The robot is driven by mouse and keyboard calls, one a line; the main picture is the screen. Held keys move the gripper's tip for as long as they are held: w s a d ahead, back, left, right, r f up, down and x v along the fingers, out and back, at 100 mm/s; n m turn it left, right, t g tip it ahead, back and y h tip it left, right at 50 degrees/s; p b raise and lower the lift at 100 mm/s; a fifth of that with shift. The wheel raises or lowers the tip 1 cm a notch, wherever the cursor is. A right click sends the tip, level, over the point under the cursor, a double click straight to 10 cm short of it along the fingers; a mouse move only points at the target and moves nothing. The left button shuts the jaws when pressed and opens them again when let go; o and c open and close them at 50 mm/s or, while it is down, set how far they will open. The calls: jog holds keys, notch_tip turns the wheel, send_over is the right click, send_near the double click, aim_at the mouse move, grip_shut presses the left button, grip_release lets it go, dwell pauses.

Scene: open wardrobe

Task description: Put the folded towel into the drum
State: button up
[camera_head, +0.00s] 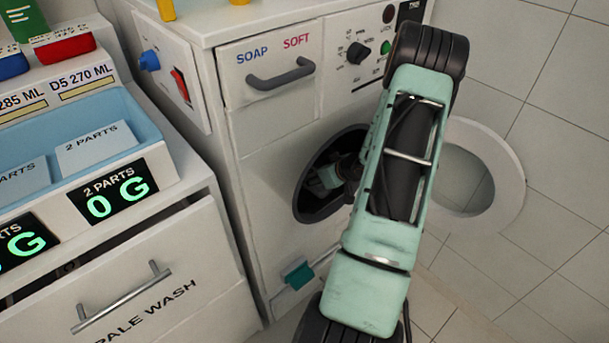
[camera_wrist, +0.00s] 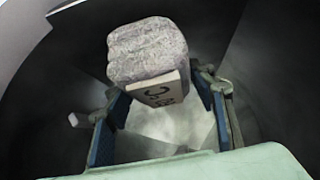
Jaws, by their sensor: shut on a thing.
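The folded towel (camera_wrist: 148,48) is a grey, rough-textured bundle in the wrist view, with a pale face bearing dark marks (camera_wrist: 162,92) on its near side. My gripper (camera_wrist: 160,105) is shut on it, one blue-padded finger at each side. Dark curved walls of the drum (camera_wrist: 275,45) surround the towel and fingers. In the head view, my arm reaches into the round, dark opening of the drum (camera_head: 310,200) in the white washing machine's front. My gripper (camera_head: 335,177) shows partly inside the opening; my forearm hides the opening's right side. I cannot tell whether the towel touches the drum wall.
The round washer door (camera_head: 505,165) stands open to the right of the opening. A soap drawer with a dark handle (camera_head: 280,74) is above. A teal tab (camera_head: 298,275) sits below the opening. A white cabinet (camera_head: 165,285) with scales on top stands at left.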

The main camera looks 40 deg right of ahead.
aim_at(306, 169)
jog(key=w, duration=0.4)
jog(key=shift+w+a+b, duration=0.25)
jog(key=shift+w+b, duration=0.05)
jog(key=shift+b, duration=0.1)
jog(key=shift+s+d+f+b, duration=0.1)
jog(key=shift+s+f+b, duration=0.1)
jog(key=shift+f+b, duration=0.4)
jog(key=shift+f, duration=0.15)
jog(key=shift+f, duration=0.15)
jog(key=o, duration=1.2)
jog(key=shift+o, duration=0.2)
